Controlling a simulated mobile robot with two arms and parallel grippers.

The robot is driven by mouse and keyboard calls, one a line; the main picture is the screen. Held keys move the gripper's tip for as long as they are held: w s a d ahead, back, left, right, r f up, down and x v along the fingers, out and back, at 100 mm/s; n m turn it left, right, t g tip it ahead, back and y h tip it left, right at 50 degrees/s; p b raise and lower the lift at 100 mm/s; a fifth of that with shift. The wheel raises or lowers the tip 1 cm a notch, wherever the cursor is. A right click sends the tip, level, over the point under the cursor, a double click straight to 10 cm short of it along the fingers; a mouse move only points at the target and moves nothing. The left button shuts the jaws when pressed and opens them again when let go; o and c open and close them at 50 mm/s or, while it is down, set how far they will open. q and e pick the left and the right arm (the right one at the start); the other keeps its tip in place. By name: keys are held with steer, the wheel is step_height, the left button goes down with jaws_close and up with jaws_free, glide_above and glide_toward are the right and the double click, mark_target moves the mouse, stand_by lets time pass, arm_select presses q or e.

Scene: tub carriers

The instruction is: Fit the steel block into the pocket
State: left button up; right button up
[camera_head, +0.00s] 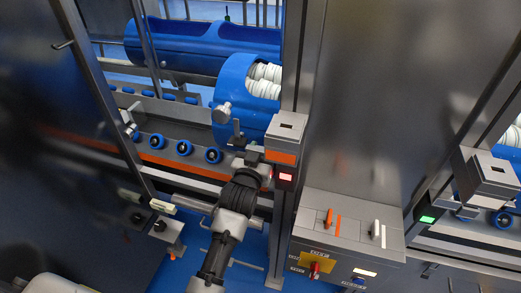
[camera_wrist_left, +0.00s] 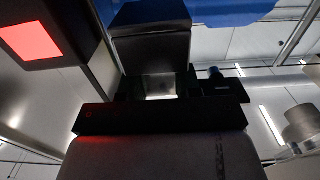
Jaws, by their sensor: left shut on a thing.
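My left gripper (camera_head: 251,157) reaches in from below beside a grey and orange lock housing (camera_head: 281,157) on the steel post. In the left wrist view the gripper (camera_wrist_left: 160,88) is shut on a dark block (camera_wrist_left: 152,48), which I take for the steel block. In the head view the gripper mostly hides the held block. The housing has a small dark recess in its top, which may be the pocket; it looks empty. The gripper is just left of the housing; whether block and housing touch cannot be told. My right gripper is not in view.
A red lamp (camera_head: 285,177) glows below the housing; it also shows in the wrist view (camera_wrist_left: 30,42). A blue tub (camera_head: 232,88) with white rolls is behind the gripper. A control box (camera_head: 345,238) stands at right. A similar housing (camera_head: 490,172) has a green lamp (camera_head: 428,218).

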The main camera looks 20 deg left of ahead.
arm_select(q)
steer(key=shift+f, duration=0.4)
steer(key=o, duration=0.9)
steer(key=shift+f, duration=0.1)
